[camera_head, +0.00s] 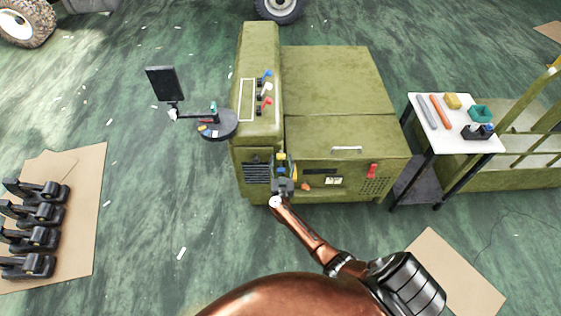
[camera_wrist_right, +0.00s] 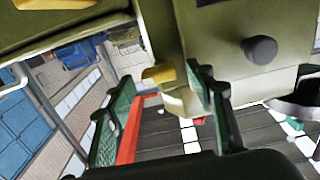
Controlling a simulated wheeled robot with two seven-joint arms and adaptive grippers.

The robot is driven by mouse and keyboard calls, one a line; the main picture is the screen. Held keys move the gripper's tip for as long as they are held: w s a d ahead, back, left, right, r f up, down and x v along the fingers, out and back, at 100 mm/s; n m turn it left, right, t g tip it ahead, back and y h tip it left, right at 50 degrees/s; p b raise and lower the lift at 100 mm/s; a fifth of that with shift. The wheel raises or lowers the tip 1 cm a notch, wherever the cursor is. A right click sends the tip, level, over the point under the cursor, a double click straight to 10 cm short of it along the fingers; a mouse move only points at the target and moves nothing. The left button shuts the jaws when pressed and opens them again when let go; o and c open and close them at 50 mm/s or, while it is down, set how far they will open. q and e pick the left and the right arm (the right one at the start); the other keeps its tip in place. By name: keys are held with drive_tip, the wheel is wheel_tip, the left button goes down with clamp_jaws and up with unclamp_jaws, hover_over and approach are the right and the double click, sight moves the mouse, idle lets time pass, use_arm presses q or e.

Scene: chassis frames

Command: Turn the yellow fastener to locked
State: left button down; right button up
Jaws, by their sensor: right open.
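The yellow fastener (camera_head: 281,157) is on the front of the green machine (camera_head: 335,80), near the seam between its tall left column and the wider right body. In the right wrist view the yellow fastener (camera_wrist_right: 158,74) sticks out between the fingertips, close to the right-hand finger; I cannot tell whether they touch. My right gripper (camera_head: 283,184) is just below the fastener in the head view. In the right wrist view its green-padded fingers (camera_wrist_right: 160,82) stand wide apart and hold nothing. The fastener's exact angle is unclear. My left gripper is not in view.
A black round knob (camera_wrist_right: 260,49) juts from the green panel near the fingers. A red latch (camera_head: 372,171) is on the machine's front right. A white-topped table (camera_head: 455,140) with tools stands to the right. A dark round tray (camera_head: 218,130) and screen (camera_head: 165,83) stand left.

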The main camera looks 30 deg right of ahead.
drive_tip(key=shift+c, duration=0.6)
drive_tip(key=c, duration=1)
drive_tip(key=shift+c, duration=0.2)
